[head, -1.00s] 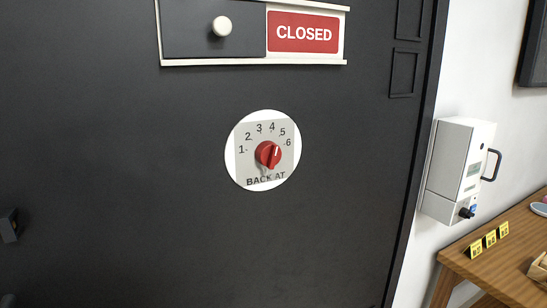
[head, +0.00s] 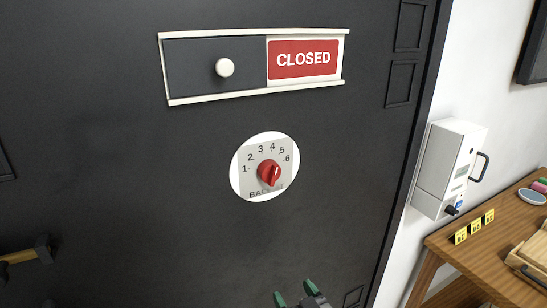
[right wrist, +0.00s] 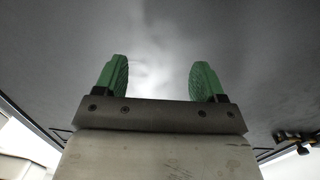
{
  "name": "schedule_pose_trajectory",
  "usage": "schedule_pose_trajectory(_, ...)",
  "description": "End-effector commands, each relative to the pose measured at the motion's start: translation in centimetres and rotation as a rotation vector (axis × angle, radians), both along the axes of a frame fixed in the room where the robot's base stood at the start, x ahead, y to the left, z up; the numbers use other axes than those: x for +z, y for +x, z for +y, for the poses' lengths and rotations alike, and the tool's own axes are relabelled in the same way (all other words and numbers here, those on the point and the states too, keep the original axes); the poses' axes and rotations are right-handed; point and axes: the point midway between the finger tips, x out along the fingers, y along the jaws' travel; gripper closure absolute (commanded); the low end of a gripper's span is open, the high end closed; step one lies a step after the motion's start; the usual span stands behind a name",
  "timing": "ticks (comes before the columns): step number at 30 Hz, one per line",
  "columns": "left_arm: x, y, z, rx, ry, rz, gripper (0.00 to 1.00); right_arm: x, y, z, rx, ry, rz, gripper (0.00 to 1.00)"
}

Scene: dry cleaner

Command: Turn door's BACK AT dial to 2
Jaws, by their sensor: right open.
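The red BACK AT dial (head: 269,172) sits on a round white plate (head: 240,183) on the dark door (head: 120,200). The numbers 1 to 6 arc over the knob. The knob's ridge tilts a little right of upright, but its exact setting is too small to tell. My right gripper (head: 295,294) enters at the bottom of the head view, below the dial and apart from it. In the right wrist view its green fingers (right wrist: 160,80) are wide apart with nothing between them. The dial is not visible in that view. My left gripper is not in view.
A CLOSED slider sign (head: 303,59) with a white knob (head: 225,68) is above the dial. A handle-like bar (head: 22,256) juts out at lower left. At right are a white wall box (head: 447,165) and a wooden table (head: 438,240) with yellow number tags (head: 474,227).

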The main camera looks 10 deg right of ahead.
Motion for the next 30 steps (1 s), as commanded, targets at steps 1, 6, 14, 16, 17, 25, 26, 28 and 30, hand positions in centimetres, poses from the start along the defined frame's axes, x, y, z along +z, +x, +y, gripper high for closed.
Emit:
schedule_pose_trajectory(1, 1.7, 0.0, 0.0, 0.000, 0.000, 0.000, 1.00, 6.3, -0.2, 0.4, 0.012, 0.028, -0.096, 0.30)
schedule_pose_trajectory(6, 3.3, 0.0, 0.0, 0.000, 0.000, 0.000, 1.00, 18.9, -2.4, 0.9, 0.042, 0.101, -0.324, 0.30)
schedule_pose_trajectory(14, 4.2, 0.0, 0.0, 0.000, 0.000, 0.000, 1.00, 24.4, -3.7, 1.1, 0.058, 0.138, -0.429, 0.30)
schedule_pose_trajectory(16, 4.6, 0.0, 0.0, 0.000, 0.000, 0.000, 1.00, 24.8, -3.0, 1.4, 0.058, 0.139, -0.430, 0.30)
schedule_pose_trajectory(17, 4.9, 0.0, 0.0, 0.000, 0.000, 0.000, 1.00, 25.0, -2.6, 1.5, 0.058, 0.138, -0.429, 0.30)
schedule_pose_trajectory(25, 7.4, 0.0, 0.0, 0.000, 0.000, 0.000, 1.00, 27.0, 2.0, 3.0, 0.058, 0.138, -0.427, 0.30)
schedule_pose_trajectory(26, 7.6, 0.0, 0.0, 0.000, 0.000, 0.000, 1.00, 27.2, 2.4, 3.1, 0.058, 0.138, -0.427, 0.30)
schedule_pose_trajectory(28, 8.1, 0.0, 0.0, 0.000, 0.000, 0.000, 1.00, 27.6, 3.4, 3.5, 0.058, 0.138, -0.427, 0.30)
schedule_pose_trajectory(30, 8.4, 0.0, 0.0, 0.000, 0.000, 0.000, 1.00, 27.8, 4.2, 3.7, 0.058, 0.138, -0.427, 0.30)
